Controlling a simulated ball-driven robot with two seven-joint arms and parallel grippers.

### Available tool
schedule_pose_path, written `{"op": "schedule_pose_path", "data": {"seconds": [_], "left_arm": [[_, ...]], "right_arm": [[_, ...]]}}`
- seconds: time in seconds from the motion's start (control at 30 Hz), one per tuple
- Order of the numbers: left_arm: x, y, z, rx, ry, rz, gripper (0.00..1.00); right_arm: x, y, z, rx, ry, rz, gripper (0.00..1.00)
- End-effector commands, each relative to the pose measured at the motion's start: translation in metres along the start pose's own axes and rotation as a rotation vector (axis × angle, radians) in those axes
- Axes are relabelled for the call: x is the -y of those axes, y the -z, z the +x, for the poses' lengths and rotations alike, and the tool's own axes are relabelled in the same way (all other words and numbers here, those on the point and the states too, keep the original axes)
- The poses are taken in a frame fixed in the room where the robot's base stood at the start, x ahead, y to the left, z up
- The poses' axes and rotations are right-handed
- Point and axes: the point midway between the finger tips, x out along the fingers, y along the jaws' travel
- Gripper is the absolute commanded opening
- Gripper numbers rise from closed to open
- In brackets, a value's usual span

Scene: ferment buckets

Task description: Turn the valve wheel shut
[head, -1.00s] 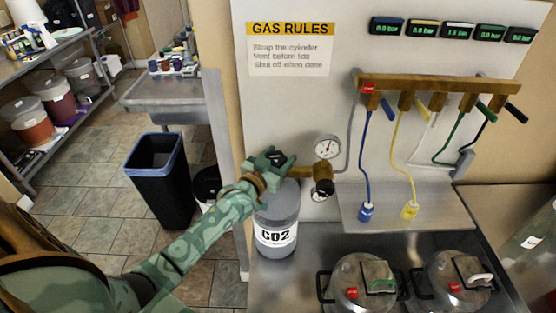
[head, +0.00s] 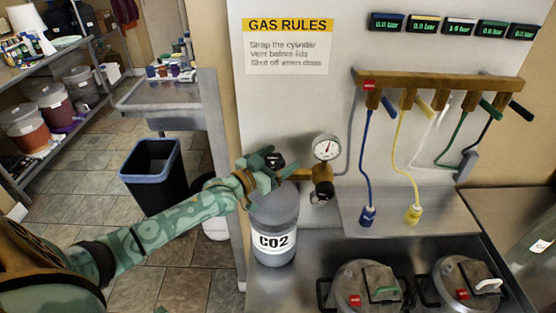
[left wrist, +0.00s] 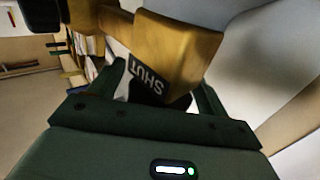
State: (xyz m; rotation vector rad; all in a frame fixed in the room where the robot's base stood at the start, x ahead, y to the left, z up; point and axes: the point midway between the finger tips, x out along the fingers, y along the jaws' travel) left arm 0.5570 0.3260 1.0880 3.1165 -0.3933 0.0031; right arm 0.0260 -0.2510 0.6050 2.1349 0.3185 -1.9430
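The grey CO2 cylinder (head: 275,217) stands upright at the left of the steel bench. Its valve has a dark wheel (head: 273,160), and a brass body with a round gauge (head: 326,147) to the right. My left gripper (head: 264,167) is at the wheel, its green fingers spread around it. In the left wrist view the brass valve body (left wrist: 180,45) carries a dark plate reading SHUT (left wrist: 146,75). A black part shows below it between the parted fingers; finger contact is hidden. My right gripper is out of view.
A brass manifold (head: 440,83) with coloured hoses hangs on the wall board to the right. Two lidded steel kegs (head: 368,290) (head: 468,285) stand at the front of the bench. A black bin (head: 154,172) is on the floor at left.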

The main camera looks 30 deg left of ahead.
Motion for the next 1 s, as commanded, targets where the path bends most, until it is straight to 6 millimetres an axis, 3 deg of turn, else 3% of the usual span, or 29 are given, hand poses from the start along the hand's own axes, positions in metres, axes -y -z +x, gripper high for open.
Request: {"op": "schedule_pose_path", "data": {"seconds": [0.23, 0.7, 0.83, 1.0], "left_arm": [[0.0, -0.001, -0.015, 0.004, 0.0, -0.001, 0.77], [0.0, -0.001, -0.133, 0.005, -0.001, 0.0, 0.77], [0.0, -0.001, -0.153, 0.003, 0.0, 0.0, 0.77], [0.0, 0.0, -0.163, 0.0, 0.0, 0.0, 0.77]], "right_arm": [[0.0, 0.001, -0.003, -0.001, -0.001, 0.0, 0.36], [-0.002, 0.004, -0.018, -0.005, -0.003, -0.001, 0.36], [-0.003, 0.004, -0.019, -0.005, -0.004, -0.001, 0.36], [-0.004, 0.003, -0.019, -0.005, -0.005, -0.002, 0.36]]}}
